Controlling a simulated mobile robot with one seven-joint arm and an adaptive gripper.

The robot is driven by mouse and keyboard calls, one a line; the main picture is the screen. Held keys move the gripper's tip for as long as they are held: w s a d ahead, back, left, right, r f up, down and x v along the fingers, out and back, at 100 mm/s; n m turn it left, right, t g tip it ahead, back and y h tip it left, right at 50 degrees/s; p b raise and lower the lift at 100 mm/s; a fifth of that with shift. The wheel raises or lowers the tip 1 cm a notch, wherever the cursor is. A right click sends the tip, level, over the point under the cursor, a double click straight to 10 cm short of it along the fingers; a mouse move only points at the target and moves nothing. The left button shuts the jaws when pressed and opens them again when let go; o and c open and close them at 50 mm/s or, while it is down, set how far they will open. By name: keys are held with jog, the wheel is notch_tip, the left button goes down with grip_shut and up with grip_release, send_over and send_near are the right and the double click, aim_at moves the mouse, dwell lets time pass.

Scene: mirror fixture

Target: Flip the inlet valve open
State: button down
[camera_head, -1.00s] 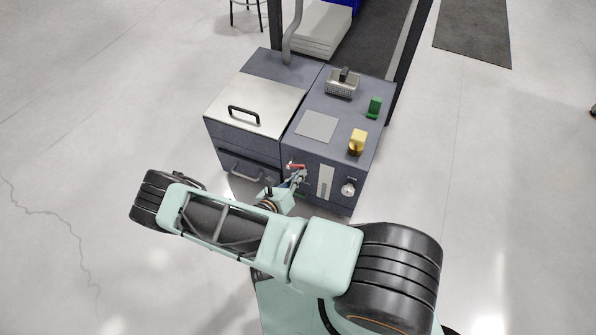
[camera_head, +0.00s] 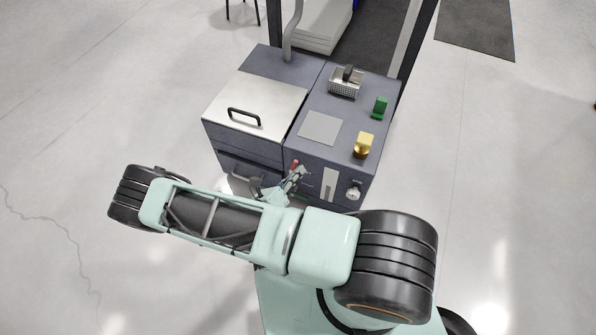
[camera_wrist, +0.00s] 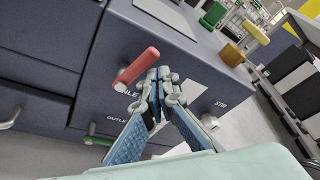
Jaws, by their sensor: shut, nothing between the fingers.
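The inlet valve's red lever (camera_head: 295,164) is on the front of the dark grey machine. In the wrist view the red lever (camera_wrist: 138,66) slants up to the right, above a partly hidden label starting "INLE". My gripper (camera_wrist: 160,76) is shut and empty, its fingertips just right of the lever and over part of the label. I cannot tell whether they touch it. In the head view my gripper (camera_head: 300,171) is beside the lever, and my arm hides the lower front. A green lever (camera_wrist: 98,141) sits lower, by the "OUTLET" label.
The machine top (camera_head: 340,100) carries a metal basket (camera_head: 345,84), a green part (camera_head: 380,106) and a yellow knob (camera_head: 364,145). A round white dial (camera_head: 353,192) is on the front, right of my gripper. A handled metal lid (camera_head: 255,100) is at left.

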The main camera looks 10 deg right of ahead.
jog(key=v, duration=1.2)
jog(key=shift+w, duration=0.1)
